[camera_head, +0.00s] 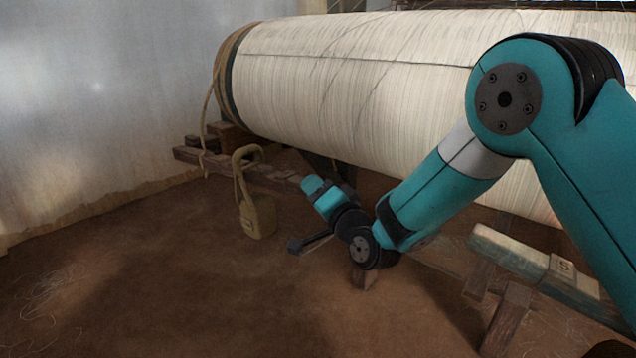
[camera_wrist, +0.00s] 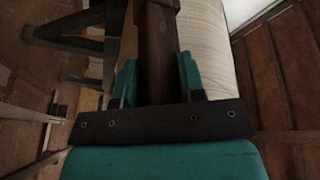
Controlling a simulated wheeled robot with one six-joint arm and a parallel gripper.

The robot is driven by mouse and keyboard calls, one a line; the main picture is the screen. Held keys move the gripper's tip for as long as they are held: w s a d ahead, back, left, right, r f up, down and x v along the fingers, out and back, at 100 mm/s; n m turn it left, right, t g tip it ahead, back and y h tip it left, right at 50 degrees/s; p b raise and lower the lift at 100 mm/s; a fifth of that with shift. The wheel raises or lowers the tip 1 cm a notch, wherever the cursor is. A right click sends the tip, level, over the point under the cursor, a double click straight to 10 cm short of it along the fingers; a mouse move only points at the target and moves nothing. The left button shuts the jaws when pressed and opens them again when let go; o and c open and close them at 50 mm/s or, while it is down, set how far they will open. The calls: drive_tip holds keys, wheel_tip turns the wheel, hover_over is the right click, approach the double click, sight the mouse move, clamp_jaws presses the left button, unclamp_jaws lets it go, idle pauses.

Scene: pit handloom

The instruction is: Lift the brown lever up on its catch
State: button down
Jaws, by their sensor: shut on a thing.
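The brown lever (camera_wrist: 156,45) is a dark wooden bar running up the middle of the wrist view, with a thicker band at its top edge. My gripper (camera_wrist: 157,75) has its two teal fingers on either side of the bar and is shut on it. In the head view my gripper (camera_head: 316,190) is low, just under the left part of the big cloth roll. A dark piece (camera_head: 328,166) shows right behind it there; I cannot tell if it is the lever. The catch cannot be made out.
The large pale warp roll (camera_head: 350,85) lies above and behind my gripper. A tan weight with a rope loop (camera_head: 258,216) stands left of it. A wooden frame (camera_head: 535,262) is at the lower right. The brown floor (camera_head: 150,290) at front left is mostly clear.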

drive_tip(key=shift+a+r+p, duration=0.1)
drive_tip(key=shift+r+p, duration=0.65)
drive_tip(key=shift+r, duration=0.2)
drive_tip(key=shift+f, duration=0.25)
drive_tip(key=c, duration=0.7)
unclamp_jaws()
drive_tip(key=shift+c, duration=0.2)
